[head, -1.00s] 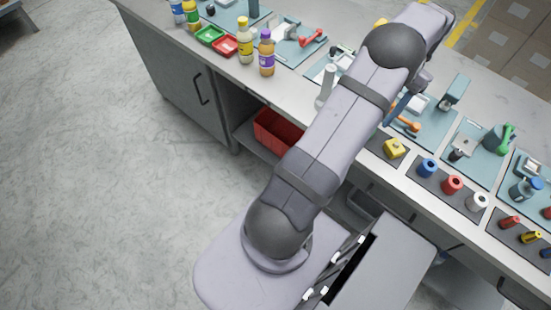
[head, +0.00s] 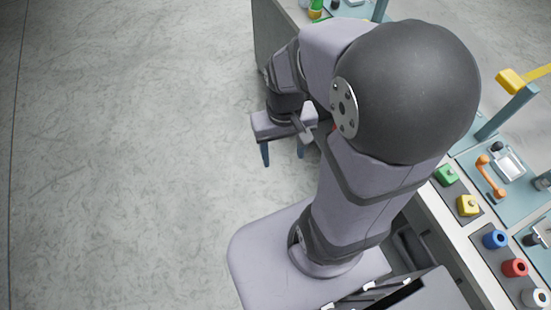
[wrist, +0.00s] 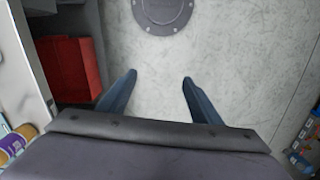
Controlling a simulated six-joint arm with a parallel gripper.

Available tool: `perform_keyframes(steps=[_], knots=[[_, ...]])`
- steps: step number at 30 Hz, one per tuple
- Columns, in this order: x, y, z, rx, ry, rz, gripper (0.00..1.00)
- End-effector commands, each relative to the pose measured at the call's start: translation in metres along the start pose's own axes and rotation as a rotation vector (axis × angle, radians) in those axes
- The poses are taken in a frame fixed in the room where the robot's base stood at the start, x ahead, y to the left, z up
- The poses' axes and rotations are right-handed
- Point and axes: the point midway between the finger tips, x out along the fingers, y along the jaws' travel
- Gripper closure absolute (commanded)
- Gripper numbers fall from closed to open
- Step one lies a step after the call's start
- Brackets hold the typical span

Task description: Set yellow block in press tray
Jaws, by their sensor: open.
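A yellow block (head: 467,205) with a small knob on top sits on a dark mat on the bench at the right of the head view, just in front of a green block (head: 446,175). My gripper (head: 283,153) hangs over the bare floor, left of the bench and well away from the yellow block. Its two blue fingers (wrist: 157,90) are spread apart in the wrist view with nothing between them. I cannot make out for certain which tray is the press tray; my arm hides much of the bench.
A grey tray (head: 507,162) with an orange handle (head: 490,178) beside it lies on a teal mat. Blue (head: 496,239), red (head: 515,267) and white (head: 535,297) pieces stand nearer the front. A red bin (wrist: 75,70) shows at the wrist view's left.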

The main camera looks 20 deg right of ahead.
Motion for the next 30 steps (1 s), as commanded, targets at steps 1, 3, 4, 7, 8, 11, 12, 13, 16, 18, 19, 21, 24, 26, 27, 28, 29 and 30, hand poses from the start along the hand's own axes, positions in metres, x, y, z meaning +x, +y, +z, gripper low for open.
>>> perform_keyframes(steps=[1,3,4,7,8,11,12,13,16,18,19,21,24,26,27,28,29,30], knots=[[0.001,-0.009,0.005,-0.050,0.017,0.003,0.41],[0.002,-0.018,0.009,-0.096,0.034,0.006,0.41],[0.003,-0.020,0.011,-0.110,0.039,0.006,0.41],[0.004,-0.025,0.014,-0.139,0.050,0.007,0.41],[0.004,-0.025,0.014,-0.143,0.052,0.007,0.41],[0.004,-0.026,0.015,-0.147,0.053,0.007,0.34],[0.004,-0.026,0.015,-0.146,0.053,0.007,0.34],[0.004,-0.026,0.015,-0.146,0.052,0.007,0.34],[0.004,-0.026,0.015,-0.145,0.052,0.007,0.34],[0.004,-0.025,0.015,-0.144,0.052,0.007,0.34],[0.004,-0.025,0.015,-0.144,0.051,0.007,0.34],[0.004,-0.025,0.014,-0.142,0.051,0.007,0.34],[0.005,-0.021,0.011,-0.122,0.056,0.007,0.34],[0.007,-0.016,0.006,-0.094,0.061,0.007,0.34],[0.008,-0.011,0.003,-0.068,0.066,0.007,0.34],[0.009,-0.005,-0.001,-0.043,0.071,0.007,0.34],[0.010,0.001,-0.005,-0.016,0.077,0.008,0.34],[0.012,0.010,-0.010,0.027,0.085,0.008,0.34]])
